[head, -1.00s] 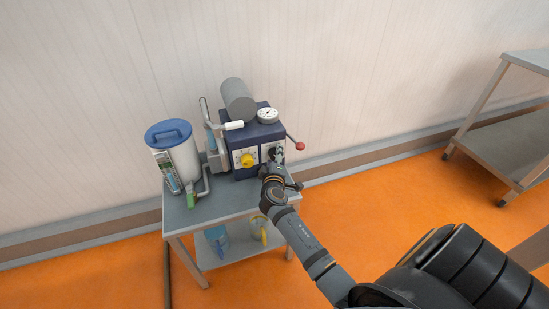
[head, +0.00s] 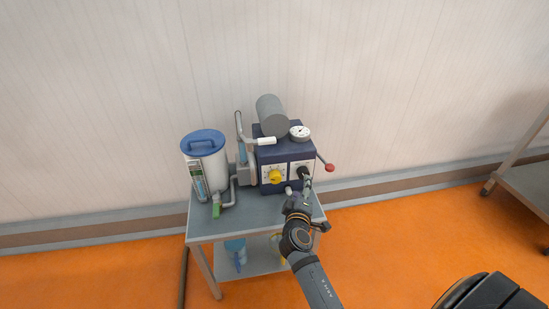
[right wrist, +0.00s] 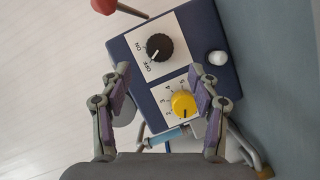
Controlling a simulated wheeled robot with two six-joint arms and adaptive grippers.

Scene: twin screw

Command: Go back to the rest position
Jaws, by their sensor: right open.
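My right gripper (head: 298,190) is open and empty in front of the blue machine (head: 267,158) on the table. In the right wrist view its two fingers (right wrist: 160,112) stand apart, with the machine's front panel beyond them. That panel carries a black ON/OFF knob (right wrist: 159,47) and a yellow numbered knob (right wrist: 184,104). The black knob points toward OFF. Neither knob is between closed fingers. In the head view the yellow knob (head: 275,176) shows clearly, while the gripper partly covers the area by the black knob. My left gripper is not in view.
A white tank with a blue lid (head: 203,141) stands left on the metal table (head: 212,218). A red-tipped lever (head: 328,168) sticks out right of the machine. A second metal table (head: 527,184) is at the far right. Orange floor (head: 400,240) between them is clear.

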